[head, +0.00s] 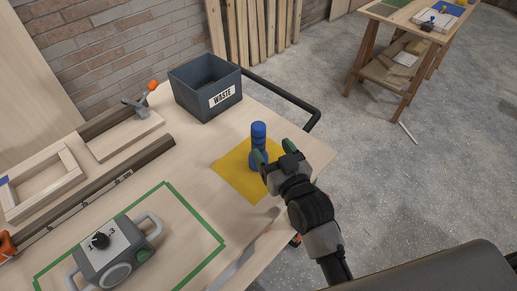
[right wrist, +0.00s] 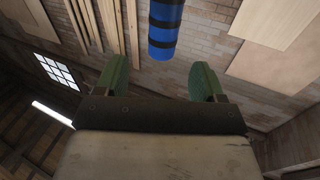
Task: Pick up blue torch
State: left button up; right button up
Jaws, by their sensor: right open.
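The blue torch (head: 258,137) stands upright on a yellow square (head: 233,176) on the workbench in the head view. It is blue with dark bands. My right gripper (head: 271,156) is at the torch's lower right in the head view, and its near parts cover some of the torch's base. In the right wrist view the right gripper (right wrist: 158,78) has its green fingers apart with nothing between them. The torch (right wrist: 165,28) shows there beyond the fingertips, roughly in line with the gap. I cannot tell whether a finger touches it. My left gripper is not in view.
A grey waste bin (head: 195,89) stands behind the torch on the bench. A grey device with a dial (head: 115,250) sits inside a green taped outline at the lower left. Wooden frames and a clamp (head: 136,107) lie to the left. A black rail (head: 285,93) edges the bench's far side.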

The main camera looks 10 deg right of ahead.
aim_at(255, 127)
jog(key=x, duration=0.4)
jog(key=p+x, duration=0.1)
jog(key=x, duration=0.4)
jog(key=shift+w+a+f, duration=0.15)
jog(key=shift+w+f, duration=0.05)
jog(key=shift+w, duration=0.05)
grip_shut()
jog(key=shift+r, duration=0.15)
